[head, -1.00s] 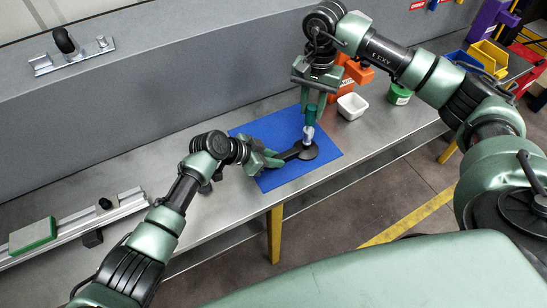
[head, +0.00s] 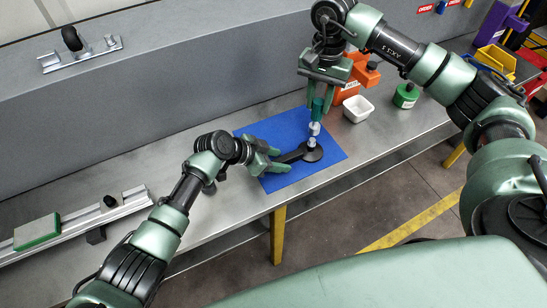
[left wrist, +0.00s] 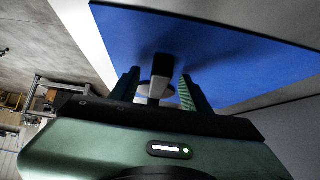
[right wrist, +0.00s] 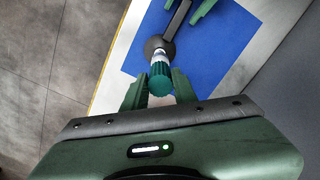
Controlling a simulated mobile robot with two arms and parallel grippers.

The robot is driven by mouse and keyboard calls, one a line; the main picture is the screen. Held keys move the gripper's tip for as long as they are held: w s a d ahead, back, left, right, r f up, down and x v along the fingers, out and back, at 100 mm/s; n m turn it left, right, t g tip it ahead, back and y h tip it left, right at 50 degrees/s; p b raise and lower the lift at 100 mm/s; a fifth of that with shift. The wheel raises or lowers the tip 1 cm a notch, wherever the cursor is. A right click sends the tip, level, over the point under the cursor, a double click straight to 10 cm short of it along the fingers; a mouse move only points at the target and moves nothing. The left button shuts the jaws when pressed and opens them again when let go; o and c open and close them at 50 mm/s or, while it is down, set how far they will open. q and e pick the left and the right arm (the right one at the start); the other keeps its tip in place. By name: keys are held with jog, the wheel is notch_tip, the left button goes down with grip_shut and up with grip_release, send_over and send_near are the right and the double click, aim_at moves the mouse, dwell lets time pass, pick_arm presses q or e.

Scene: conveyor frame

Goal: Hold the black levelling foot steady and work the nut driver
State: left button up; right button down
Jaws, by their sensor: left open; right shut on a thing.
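The black levelling foot (head: 312,154) lies on the blue mat, a round black disc with a black bar running left from it and a short silver stud standing on it. My left gripper (head: 272,158) is open at the left end of the bar. In the left wrist view the bar (left wrist: 160,66) stands between its spread fingers (left wrist: 158,92), with gaps on both sides. My right gripper (head: 318,88) is shut on the green handle of the nut driver (head: 317,108). The driver hangs upright, its silver socket just above the stud. In the right wrist view the driver (right wrist: 160,80) partly hides the disc.
The blue mat (head: 325,170) lies near the bench's front edge. Behind it stand an orange container (head: 345,92), a white dish (head: 357,108) and a green round container (head: 405,95). An aluminium rail (head: 85,220) lies at the left. Bare bench is left of the mat.

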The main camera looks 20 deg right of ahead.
pick_arm(q)
jog(key=v, duration=1.2)
